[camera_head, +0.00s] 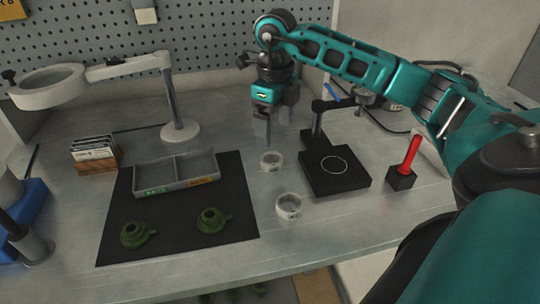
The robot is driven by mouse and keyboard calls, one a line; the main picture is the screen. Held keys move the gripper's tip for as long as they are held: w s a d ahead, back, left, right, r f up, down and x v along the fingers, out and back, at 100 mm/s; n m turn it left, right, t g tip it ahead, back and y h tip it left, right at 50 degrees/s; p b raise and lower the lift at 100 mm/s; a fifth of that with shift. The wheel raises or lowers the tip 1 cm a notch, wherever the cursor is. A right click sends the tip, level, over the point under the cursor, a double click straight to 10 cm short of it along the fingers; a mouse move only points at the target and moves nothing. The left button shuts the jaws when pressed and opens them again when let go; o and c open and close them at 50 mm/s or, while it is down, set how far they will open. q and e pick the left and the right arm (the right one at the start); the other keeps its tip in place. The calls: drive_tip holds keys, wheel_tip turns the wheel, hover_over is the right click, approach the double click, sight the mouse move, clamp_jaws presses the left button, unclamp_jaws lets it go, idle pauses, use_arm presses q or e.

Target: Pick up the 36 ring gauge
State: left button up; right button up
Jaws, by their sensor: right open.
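Two pale ring gauges stand on the metal table between the dark mat and the black stand. The far ring gauge (271,160) is just below my right gripper in the picture. The near ring gauge (289,205) is closer to the table's front edge. Both carry small markings on the side, too small to read, so I cannot tell which is the 36. My right gripper (273,122) points down above and a little behind the far ring, with its fingers apart and nothing between them. My left gripper is out of view.
A black stand (336,176) with a post is right of the rings, and a red-handled tool (407,158) stands beyond it. A divided grey tray (177,186) and two green pieces (213,220) lie on the dark mat (180,247). A magnifier lamp (178,100) stands behind.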

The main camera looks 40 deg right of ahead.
sight(271, 153)
drive_tip(key=f, duration=0.5)
drive_tip(key=f+b, duration=0.1)
drive_tip(key=f, duration=0.2)
drive_tip(key=shift+w+a+f, duration=0.15)
drive_tip(key=shift+w+f, duration=0.1)
drive_tip(key=shift+w, duration=0.1)
drive_tip(key=c, duration=1.3)
drive_tip(key=shift+r, duration=0.1)
